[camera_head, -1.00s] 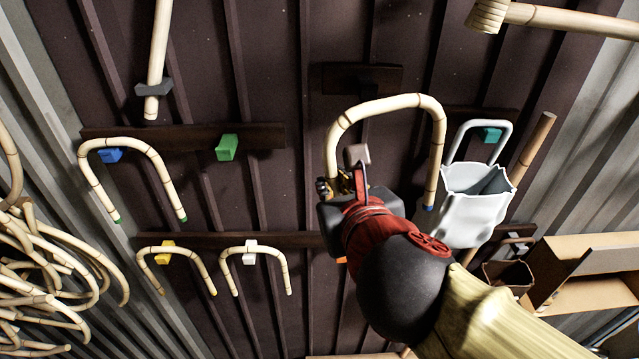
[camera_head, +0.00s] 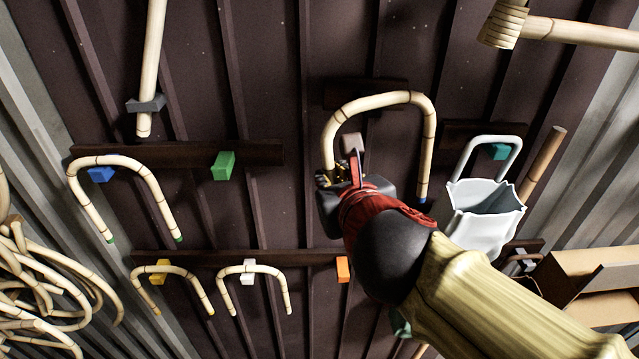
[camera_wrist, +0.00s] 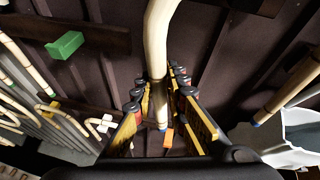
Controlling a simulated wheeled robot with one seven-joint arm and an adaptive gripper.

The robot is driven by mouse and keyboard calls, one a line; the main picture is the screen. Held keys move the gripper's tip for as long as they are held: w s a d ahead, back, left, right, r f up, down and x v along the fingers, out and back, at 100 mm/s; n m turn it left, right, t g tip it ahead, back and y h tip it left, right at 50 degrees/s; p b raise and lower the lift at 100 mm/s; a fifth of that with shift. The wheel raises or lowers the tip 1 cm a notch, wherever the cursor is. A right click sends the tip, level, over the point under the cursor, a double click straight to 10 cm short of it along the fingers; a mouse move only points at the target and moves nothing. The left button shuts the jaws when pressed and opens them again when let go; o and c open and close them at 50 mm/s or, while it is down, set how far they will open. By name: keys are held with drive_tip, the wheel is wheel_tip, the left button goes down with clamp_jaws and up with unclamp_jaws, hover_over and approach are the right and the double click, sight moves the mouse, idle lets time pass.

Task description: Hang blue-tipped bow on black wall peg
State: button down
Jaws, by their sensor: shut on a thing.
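The blue-tipped bow (camera_head: 380,99) is a pale rattan arch, held upright in front of the wall with its curve at the top. My gripper (camera_head: 335,176) is shut on its left leg. Its right leg hangs free, with a blue tip. In the wrist view, the held leg (camera_wrist: 157,45) runs between the fingers (camera_wrist: 160,95), and the free leg (camera_wrist: 285,88) is at the right. A dark board (camera_head: 393,92) is on the wall at the top centre, and the bow's curve overlaps its lower part in the picture. I cannot clearly make out the black peg on it.
A white container (camera_head: 485,220) hangs from a teal peg (camera_head: 500,152) close right of the bow. At left, a green-tipped bow (camera_head: 80,193) hangs on a blue peg (camera_head: 101,174). A green peg (camera_head: 223,165) and an orange peg (camera_head: 343,269) are bare. Smaller bows hang lower left.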

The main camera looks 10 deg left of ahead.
drive_tip(key=shift+w+a, duration=0.3)
drive_tip(key=shift+w, duration=0.2)
drive_tip(key=r+x, duration=0.1)
drive_tip(key=x, duration=0.5)
drive_tip(key=shift+w+d+b, duration=0.3)
drive_tip(key=shift+d+b, duration=0.05)
drive_tip(key=shift+b, duration=0.1)
drive_tip(key=c, duration=1.8)
unclamp_jaws()
drive_tip(key=shift+o, duration=0.4)
drive_tip(key=shift+f, duration=0.1)
